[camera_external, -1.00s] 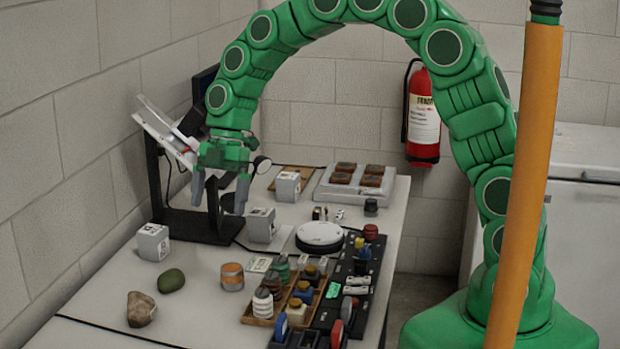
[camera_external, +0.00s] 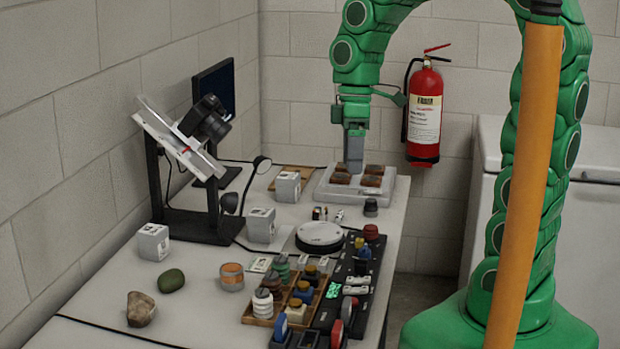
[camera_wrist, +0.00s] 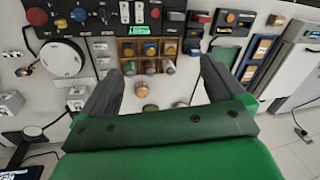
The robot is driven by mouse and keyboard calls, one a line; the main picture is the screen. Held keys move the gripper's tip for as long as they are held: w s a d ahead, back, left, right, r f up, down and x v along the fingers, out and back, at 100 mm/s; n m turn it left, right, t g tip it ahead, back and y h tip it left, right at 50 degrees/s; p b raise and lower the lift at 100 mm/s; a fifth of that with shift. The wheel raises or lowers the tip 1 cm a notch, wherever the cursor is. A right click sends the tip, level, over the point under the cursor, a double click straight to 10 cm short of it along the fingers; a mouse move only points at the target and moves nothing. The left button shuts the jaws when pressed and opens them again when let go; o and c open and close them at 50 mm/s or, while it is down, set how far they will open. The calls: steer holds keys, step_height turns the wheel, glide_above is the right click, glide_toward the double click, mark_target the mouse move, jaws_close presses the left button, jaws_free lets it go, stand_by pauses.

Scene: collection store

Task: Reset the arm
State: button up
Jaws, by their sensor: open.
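My green arm curves over from the right in the external view. Whether the fingers touch the tray cannot be told.
The bench holds a camera on a stand (camera_external: 205,120), white marked cubes (camera_external: 153,243), a round white disc (camera_external: 320,234), a wooden sorting box (camera_external: 258,322), a black control panel (camera_external: 335,310) and stones (camera_external: 141,310). A fire extinguisher (camera_external: 425,115) hangs behind, close to my gripper.

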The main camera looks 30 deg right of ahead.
steer(key=s+d+m+h, duration=0.1)
steer(key=s+d+m, duration=1)
steer(key=s, duration=0.6)
steer(key=shift+d+m+h, duration=0.3)
steer(key=shift+d+m, duration=0.1)
steer(key=shift+d, duration=0.5)
steer(key=shift+o, duration=0.4)
steer(key=shift+w+f, duration=0.1)
stand_by(1.3)
